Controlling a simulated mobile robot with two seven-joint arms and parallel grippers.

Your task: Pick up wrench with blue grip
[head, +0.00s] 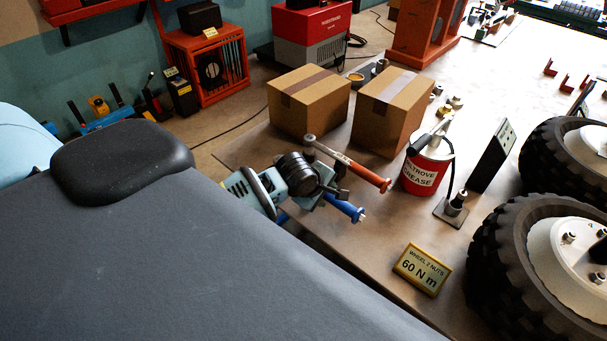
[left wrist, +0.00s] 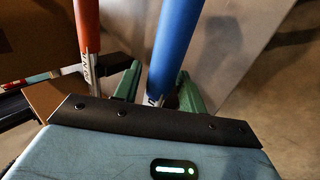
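The wrench with the blue grip (head: 344,207) lies low at the table's near edge, partly hidden by my left gripper. Its blue grip (left wrist: 178,45) runs between my left fingers in the left wrist view. My left gripper (left wrist: 158,88) is open around it, with a gap showing between the left finger and the grip. In the head view my left gripper (head: 325,192) is at the table edge. A wrench with an orange-red grip (head: 362,173) lies just beyond it; its grip (left wrist: 87,25) passes outside the left finger. My right gripper is not in view.
Two cardboard boxes (head: 308,103) (head: 393,110) stand behind the wrenches. A red grease can (head: 425,170), a black panel (head: 492,157) and a torque sign (head: 422,269) stand to the right. Large wheels (head: 490,265) fill the right side. Bare table lies between the wrenches and the sign.

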